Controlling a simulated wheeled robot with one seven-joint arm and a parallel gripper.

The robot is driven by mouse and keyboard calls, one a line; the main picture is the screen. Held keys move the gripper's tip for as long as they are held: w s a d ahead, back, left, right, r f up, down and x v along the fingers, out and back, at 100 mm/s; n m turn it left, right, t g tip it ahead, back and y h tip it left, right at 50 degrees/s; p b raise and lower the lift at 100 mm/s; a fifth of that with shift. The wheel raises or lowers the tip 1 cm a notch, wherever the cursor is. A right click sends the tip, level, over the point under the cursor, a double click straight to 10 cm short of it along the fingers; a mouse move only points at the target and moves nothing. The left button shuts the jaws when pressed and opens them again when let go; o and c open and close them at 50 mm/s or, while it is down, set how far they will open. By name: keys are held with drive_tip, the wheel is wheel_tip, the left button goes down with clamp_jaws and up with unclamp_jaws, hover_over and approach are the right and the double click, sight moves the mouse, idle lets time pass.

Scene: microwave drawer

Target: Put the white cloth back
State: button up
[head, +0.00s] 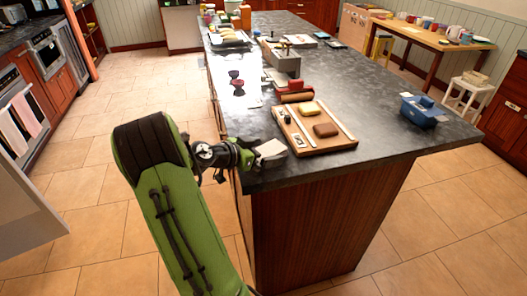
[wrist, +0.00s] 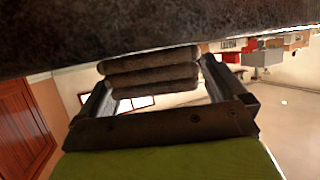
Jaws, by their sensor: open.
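A small folded white cloth (head: 270,151) lies on the near left corner of the dark island countertop (head: 375,152). In the wrist view it shows as a shaded stack of folded layers (wrist: 150,70) against the counter surface, which fills the top of that picture. My gripper (head: 252,157) is at this corner. Its fingers are open, one on each side of the cloth. I cannot tell whether either finger touches it. The gripper's far side is hidden in the head view.
A wooden tray (head: 340,141) with several small items stands right of the cloth. A blue container (head: 422,112) stands farther right. Pale and pink towels (head: 27,115) hang at the oven on the left. The floor left of the island is clear.

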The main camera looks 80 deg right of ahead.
drive_tip(key=w+a+r+n+t+y+p, duration=0.1)
drive_tip(key=w+a+r+n+t+y, duration=0.2)
drive_tip(key=a, duration=0.6)
drive_tip(key=w+a+r+n+t, duration=0.1)
drive_tip(key=w+a+n+t, duration=0.25)
drive_tip(key=w+a, duration=0.35)
drive_tip(key=w+a+r+n+t+y+p, duration=0.1)
drive_tip(key=w+a+r+n+t+y, duration=0.3)
drive_tip(key=a, duration=0.6)
drive_tip(key=s+a+n+t+y, duration=0.1)
drive_tip(key=s+a+n+y, duration=0.1)
drive_tip(key=a+n, duration=0.5)
drive_tip(key=s+a+n+t+y, duration=0.1)
drive_tip(key=s+a+n, duration=0.3)
drive_tip(key=a+n, duration=0.4)
drive_tip(key=a+t, duration=0.1)
drive_tip(key=a, duration=0.3)
drive_tip(key=shift+s+r+y, duration=0.2)
drive_tip(key=shift+s+y, duration=0.05)
drive_tip(key=shift+y, duration=0.15)
drive_tip(key=shift+a, duration=0.1)
